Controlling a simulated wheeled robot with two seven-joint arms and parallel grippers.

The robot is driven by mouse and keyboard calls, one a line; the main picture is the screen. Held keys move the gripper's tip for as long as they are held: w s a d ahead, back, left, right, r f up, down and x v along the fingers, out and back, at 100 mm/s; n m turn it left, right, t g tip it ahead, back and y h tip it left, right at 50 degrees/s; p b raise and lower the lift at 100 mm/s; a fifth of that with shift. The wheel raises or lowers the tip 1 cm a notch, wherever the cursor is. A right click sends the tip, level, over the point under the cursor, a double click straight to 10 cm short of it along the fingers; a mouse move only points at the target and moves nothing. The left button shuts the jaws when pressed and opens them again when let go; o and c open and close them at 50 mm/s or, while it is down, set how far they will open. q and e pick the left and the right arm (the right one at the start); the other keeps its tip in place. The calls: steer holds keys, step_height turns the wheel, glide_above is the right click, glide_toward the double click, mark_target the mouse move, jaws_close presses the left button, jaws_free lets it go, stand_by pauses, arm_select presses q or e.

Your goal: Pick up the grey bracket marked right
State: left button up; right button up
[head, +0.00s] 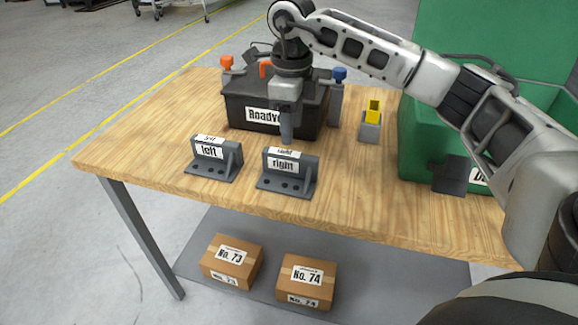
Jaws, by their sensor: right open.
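The grey bracket marked right (298,176) sits upright on the wooden table near its front edge, with its white labels facing me and upward. My right gripper (287,140) points down just above and behind the top of this bracket. It is open and empty, and its fingers overlap each other in this view. I cannot tell whether a fingertip touches the bracket. A matching grey bracket marked left (230,162) stands to the left, apart from it. My left gripper is not in view.
A black labelled box (238,108) stands behind the gripper, with orange and blue knobs around it. A grey block with a yellow top (371,122) and a green bin (418,140) stand to the right. Cartons No. 73 (243,267) and No. 74 (318,285) lie on the lower shelf.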

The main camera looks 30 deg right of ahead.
mark_target(290, 154)
step_height(290, 154, down, 4)
steer(key=shift+f, duration=0.1)
steer(key=shift+s+a+f+p, duration=0.15)
steer(key=shift+f+p, duration=0.2)
steer(key=shift+f, duration=0.95)
steer(key=shift+s+a+f+p, duration=0.15)
steer(key=shift+f+p, duration=0.15)
steer(key=shift+f, duration=0.95)
steer(key=shift+w, duration=0.1)
jaws_close()
